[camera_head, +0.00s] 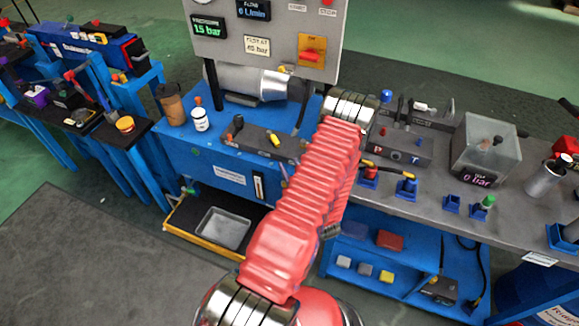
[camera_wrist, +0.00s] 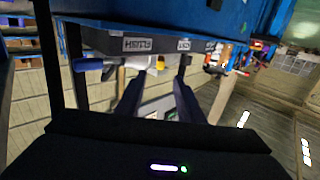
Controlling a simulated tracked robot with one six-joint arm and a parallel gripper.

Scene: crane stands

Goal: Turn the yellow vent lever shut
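In the wrist view my gripper (camera_wrist: 157,84) shows as two dark fingers standing apart, with no object seen held between them. A small yellow piece (camera_wrist: 157,66) is just past the fingertips, below a dark bar; it may be the vent lever, but it is too small to tell its position. I cannot tell whether the fingers touch it. A blue handle (camera_wrist: 90,64) sticks out to its left. In the head view my red arm reaches up across the bench and its gripper is hidden. A yellow piece (camera_head: 275,141) shows on the dark manifold block (camera_head: 258,145) left of my arm.
A gauge panel (camera_head: 268,35) stands behind the manifold. A clear tank (camera_head: 485,150) and coloured fittings (camera_head: 406,187) are at the right. The wrist view shows labels (camera_wrist: 138,44) on the dark bar.

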